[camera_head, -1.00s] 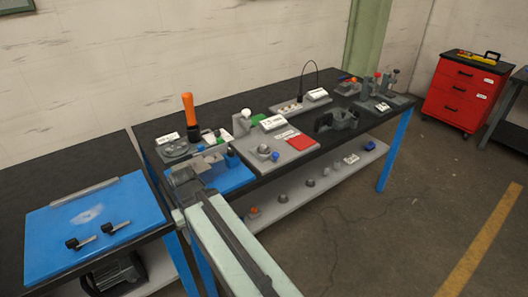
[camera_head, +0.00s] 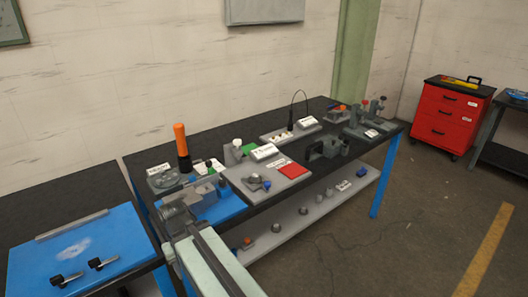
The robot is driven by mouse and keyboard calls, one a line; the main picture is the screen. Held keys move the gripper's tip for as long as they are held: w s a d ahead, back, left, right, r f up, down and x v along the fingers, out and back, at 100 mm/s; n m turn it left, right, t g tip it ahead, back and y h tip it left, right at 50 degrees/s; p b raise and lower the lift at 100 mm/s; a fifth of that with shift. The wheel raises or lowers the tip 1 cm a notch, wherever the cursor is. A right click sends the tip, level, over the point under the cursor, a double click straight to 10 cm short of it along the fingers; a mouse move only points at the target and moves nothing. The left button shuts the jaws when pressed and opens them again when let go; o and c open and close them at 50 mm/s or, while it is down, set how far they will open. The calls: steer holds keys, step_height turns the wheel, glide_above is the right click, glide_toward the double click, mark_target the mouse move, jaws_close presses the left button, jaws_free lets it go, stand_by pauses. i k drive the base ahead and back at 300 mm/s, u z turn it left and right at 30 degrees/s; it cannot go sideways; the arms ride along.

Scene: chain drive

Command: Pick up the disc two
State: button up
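I cannot tell which part is disc two. A grey fixture with round, disc-like parts (camera_head: 164,180) sits at the left end of the black workbench (camera_head: 262,218), behind the blue mat. My arm reaches up from the bottom of the picture. My gripper (camera_head: 176,218) is at its far end, over the bench's front left corner, in front of the fixture and apart from it in the picture. Its fingers are too small and blurred to show whether they are open, or whether anything is between them.
An orange-handled tool (camera_head: 181,145) stands upright beside the fixture. A grey board (camera_head: 245,190) with a red square lies to the right. A second bench with a blue mat (camera_head: 85,250) is at left. A red tool cabinet (camera_head: 447,118) stands at far right. The floor in front is mostly clear.

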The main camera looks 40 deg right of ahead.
mark_target(255, 179)
steer(key=u, duration=3.1)
steer(key=k, duration=1.8)
steer(key=z, duration=0.3)
